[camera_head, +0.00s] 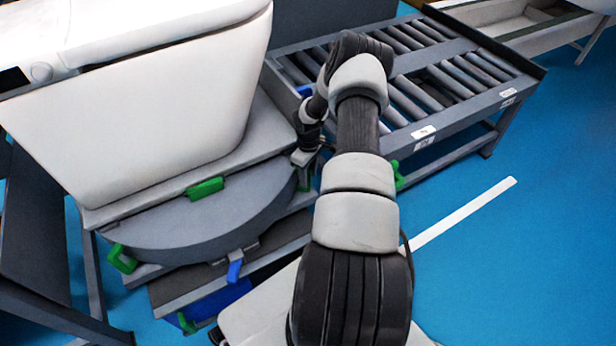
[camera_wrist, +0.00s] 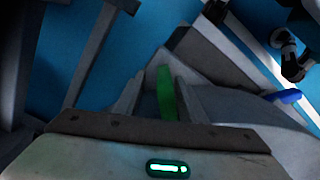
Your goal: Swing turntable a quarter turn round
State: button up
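The turntable (camera_head: 205,225) is a grey round disc at the left of the head view, carrying a large white toilet (camera_head: 160,100) on a flat board. A green handle (camera_head: 122,258) sticks out at its left edge, and a green block (camera_head: 205,188) sits on its top near the board. My gripper (camera_head: 304,158) is at the turntable's right side, partly hidden by my arm. In the wrist view, my gripper (camera_wrist: 163,100) has its fingers apart, with a green handle (camera_wrist: 166,92) between them. I cannot tell whether the fingers touch it.
A blue handle (camera_head: 235,270) sits below the turntable's front edge; a blue handle also shows in the wrist view (camera_wrist: 284,96). A roller conveyor (camera_head: 455,85) stands behind and right of the turntable. The blue floor (camera_head: 510,250) at right is clear, with a white line.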

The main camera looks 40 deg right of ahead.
notch_tip(320, 180, up, 16)
jog(key=p, duration=0.3)
jog(key=shift+p, duration=0.4)
